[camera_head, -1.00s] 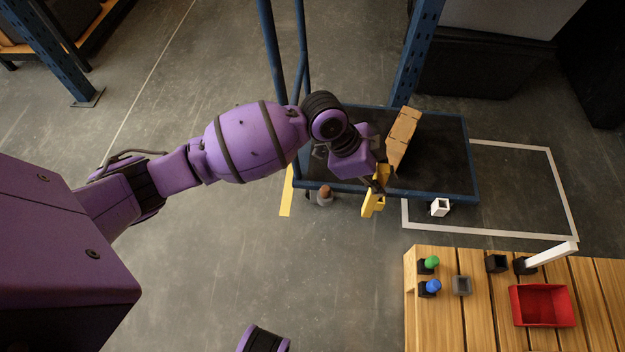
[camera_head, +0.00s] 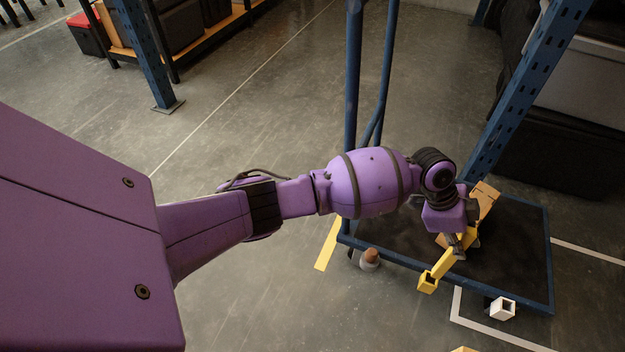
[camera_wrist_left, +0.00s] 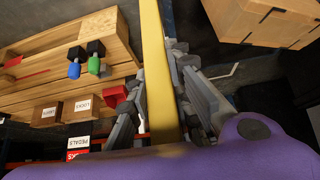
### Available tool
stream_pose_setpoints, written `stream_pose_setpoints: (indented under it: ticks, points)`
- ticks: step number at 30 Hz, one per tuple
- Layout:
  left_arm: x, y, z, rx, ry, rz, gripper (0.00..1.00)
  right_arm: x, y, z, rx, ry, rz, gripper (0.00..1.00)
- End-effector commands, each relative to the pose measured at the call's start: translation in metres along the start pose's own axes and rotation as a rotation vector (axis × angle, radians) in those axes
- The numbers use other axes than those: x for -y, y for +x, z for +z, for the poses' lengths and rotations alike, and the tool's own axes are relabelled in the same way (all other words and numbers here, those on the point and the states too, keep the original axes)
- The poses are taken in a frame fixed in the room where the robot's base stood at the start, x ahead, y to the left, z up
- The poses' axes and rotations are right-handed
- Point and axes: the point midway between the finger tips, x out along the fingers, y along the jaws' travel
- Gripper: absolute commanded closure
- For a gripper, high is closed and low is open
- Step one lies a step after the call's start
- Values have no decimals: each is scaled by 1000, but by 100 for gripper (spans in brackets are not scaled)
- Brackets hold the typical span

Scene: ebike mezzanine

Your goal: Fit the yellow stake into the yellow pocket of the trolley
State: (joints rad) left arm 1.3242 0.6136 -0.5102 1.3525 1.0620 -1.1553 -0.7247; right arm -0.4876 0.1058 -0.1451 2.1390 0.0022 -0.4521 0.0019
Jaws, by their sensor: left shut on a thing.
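My left gripper (camera_head: 457,246) is shut on the yellow stake (camera_head: 466,240), above the front part of the blue-framed trolley (camera_head: 535,302). In the left wrist view the stake (camera_wrist_left: 156,60) runs as a long bar between the finger pads (camera_wrist_left: 165,110). The yellow pocket (camera_head: 428,284) is a square socket at the trolley's front edge, its dark mouth showing. The stake slants toward it, its near end close to the pocket; I cannot tell whether they touch. My right gripper is not in view.
A cardboard box (camera_head: 486,198) stands on the trolley deck behind the gripper. Blue uprights (camera_head: 354,90) rise at the trolley's left. The left wrist view shows a wooden bench (camera_wrist_left: 40,80) with green and blue pegs.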

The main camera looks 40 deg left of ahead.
Motion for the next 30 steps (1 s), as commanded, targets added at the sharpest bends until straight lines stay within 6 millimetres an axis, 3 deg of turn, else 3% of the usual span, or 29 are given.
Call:
stream_pose_setpoints:
  ticks: [3,12,26,27,30]
  points:
    - [0,16,10,0,0,1,100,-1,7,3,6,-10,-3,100]
    - [0,16,10,0,1,-1,100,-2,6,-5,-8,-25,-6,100]
    - [0,25,16,0,0,-2,100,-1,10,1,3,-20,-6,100]
    - [0,25,17,1,0,-1,77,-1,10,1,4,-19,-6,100]
    - [0,25,17,1,0,-1,64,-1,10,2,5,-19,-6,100]
